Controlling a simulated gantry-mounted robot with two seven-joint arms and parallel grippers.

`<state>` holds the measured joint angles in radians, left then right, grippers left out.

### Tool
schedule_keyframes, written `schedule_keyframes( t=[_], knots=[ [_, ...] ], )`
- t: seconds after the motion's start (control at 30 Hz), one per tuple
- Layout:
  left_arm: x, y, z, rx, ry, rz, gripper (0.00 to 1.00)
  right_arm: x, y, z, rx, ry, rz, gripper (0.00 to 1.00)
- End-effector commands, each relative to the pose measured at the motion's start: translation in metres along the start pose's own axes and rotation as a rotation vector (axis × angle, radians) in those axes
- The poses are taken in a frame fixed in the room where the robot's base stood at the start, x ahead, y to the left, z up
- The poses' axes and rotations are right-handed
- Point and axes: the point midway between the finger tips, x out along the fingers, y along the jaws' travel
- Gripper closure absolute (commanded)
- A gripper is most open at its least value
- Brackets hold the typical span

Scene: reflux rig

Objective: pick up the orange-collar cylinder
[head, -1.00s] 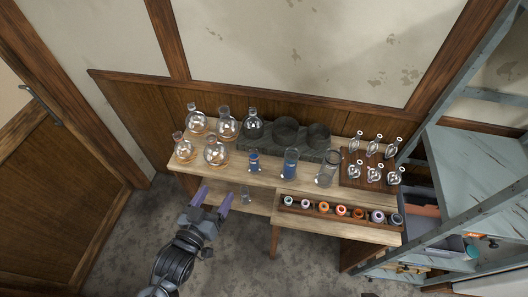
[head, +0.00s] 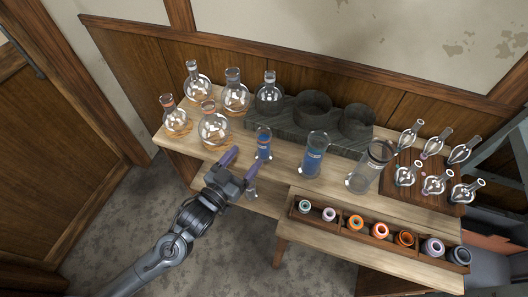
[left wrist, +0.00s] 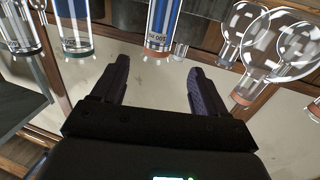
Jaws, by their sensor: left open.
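The orange-collar cylinder (head: 264,146) is a small glass cylinder with blue liquid and a reddish-orange band near its top. It stands upright on the wooden table, in front of the dark stone block. In the left wrist view, which looks inverted, the cylinder (left wrist: 162,22) shows its orange collar straight ahead, between the directions of the fingers. My left gripper (head: 242,162) is open and empty, just left and front of the cylinder; its fingers (left wrist: 158,68) appear not to touch it. My right gripper is not in view.
A taller blue-filled cylinder (head: 313,158) and a larger clear one (head: 358,180) stand to the right. Round flasks (head: 213,130) crowd the left. A rack (head: 340,229) of several coloured-ring items lies at front right. The dark block (head: 290,129) stands behind.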

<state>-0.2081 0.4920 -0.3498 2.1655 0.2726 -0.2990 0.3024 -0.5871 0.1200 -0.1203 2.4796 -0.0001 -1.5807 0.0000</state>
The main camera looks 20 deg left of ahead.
Motion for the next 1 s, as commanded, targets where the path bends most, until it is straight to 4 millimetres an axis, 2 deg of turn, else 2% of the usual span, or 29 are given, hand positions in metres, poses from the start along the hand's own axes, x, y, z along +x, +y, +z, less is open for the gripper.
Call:
schedule_keyframes(
  t=[0.3, 0.57, 1.0],
  knots=[
    [0.039, 0.0, -0.001, -0.001, 0.002, 0.0, 0.27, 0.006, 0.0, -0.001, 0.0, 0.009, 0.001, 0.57],
    [0.051, 0.001, 0.0, -0.001, 0.0, 0.0, 0.27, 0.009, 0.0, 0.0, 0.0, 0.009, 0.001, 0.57],
    [0.095, 0.004, -0.002, -0.001, 0.0, 0.0, 0.27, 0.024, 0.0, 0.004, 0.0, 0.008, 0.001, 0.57]
  ],
)
